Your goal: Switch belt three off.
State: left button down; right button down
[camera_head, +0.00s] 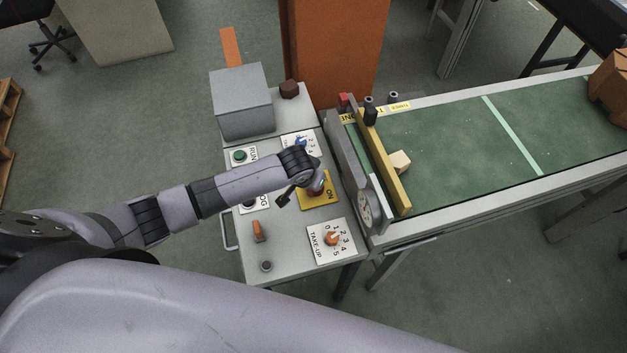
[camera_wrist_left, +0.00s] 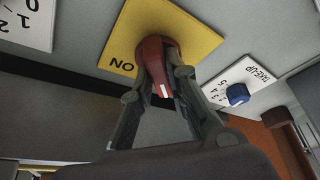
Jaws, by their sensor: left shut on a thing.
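A red rotary switch (camera_head: 316,191) sits on a yellow plate (camera_head: 328,203) marked ON, on the grey control panel. In the left wrist view the red switch (camera_wrist_left: 155,60) stands up from the yellow plate (camera_wrist_left: 190,32), its handle with a white mark towards the camera. My left gripper (camera_head: 317,183) has reached over the panel. In the left wrist view the left gripper (camera_wrist_left: 160,82) has its fingers on both sides of the red handle, shut on it. Any OFF lettering is hidden. My right gripper is in neither view.
Close by are a take-up dial with an orange knob (camera_head: 331,238), a blue knob (camera_head: 301,143), a green RUN button (camera_head: 240,156) and an orange lever (camera_head: 258,230). A grey box (camera_head: 242,103) stands at the panel's back. The green belt (camera_head: 450,140) lies right.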

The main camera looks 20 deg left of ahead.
pick_arm(q)
jog(key=shift+w+d+r, duration=0.1)
jog(key=shift+w+r, duration=0.35)
jog(key=c, duration=1.9)
grip_release()
jog(key=o, duration=0.3)
jog(key=shift+s+f, duration=0.2)
jog(key=shift+o, duration=0.2)
jog(key=shift+s+f, duration=0.1)
jog(key=v, duration=1.2)
